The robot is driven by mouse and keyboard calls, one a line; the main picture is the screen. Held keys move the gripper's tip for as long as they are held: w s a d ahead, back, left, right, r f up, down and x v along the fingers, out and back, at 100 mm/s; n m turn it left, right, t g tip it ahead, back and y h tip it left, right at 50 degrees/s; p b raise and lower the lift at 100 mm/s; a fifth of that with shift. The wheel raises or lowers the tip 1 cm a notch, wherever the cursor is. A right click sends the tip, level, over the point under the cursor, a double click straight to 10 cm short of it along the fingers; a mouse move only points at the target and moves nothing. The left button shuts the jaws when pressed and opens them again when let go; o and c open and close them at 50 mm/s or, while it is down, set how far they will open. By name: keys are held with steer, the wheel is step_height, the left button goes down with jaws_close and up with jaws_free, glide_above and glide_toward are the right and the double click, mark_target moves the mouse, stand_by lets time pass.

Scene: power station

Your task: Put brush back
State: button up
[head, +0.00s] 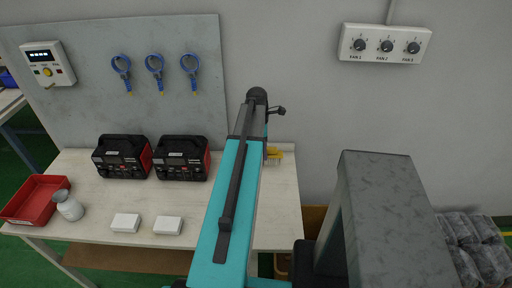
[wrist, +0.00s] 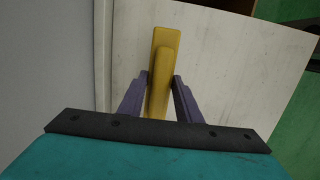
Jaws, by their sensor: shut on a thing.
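The yellow brush (head: 276,154) shows at the right back part of the table, partly hidden behind my teal arm in the head view. Light bristles seem to point down from it. In the wrist view the brush (wrist: 165,48) is a long yellow bar between the two dark purple fingers of my gripper (wrist: 162,80). My gripper is shut on it. The pale wooden table top (wrist: 218,70) lies behind the brush in that view. Whether the brush touches the table I cannot tell. The fingers are hidden by the arm in the head view.
Two black-and-red power units (head: 122,157) (head: 181,158) stand on the table. Two white boxes (head: 125,223) (head: 168,226), a white jar (head: 69,207) and a red tray (head: 17,217) lie toward the front and left. A grey board (head: 95,90) with blue rings (head: 155,64) stands behind.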

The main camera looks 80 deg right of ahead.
steer(key=w+d+p, duration=0.1)
steer(key=w+d, duration=0.2)
steer(key=d, duration=0.2)
steer(key=shift+w+f, duration=0.25)
steer(key=shift+w, duration=0.1)
steer(key=shift+f+p, duration=0.1)
steer(key=shift+p, duration=0.25)
steer(key=shift+f+p, duration=0.7)
steer(key=shift+f, duration=0.95)
steer(key=shift+f, duration=0.15)
steer(key=o, duration=0.9)
steer(key=shift+r, duration=0.2)
step_height(320, 180, up, 12)
steer(key=w+b, duration=0.1)
steer(key=b, duration=0.2)
steer(key=shift+w, duration=0.2)
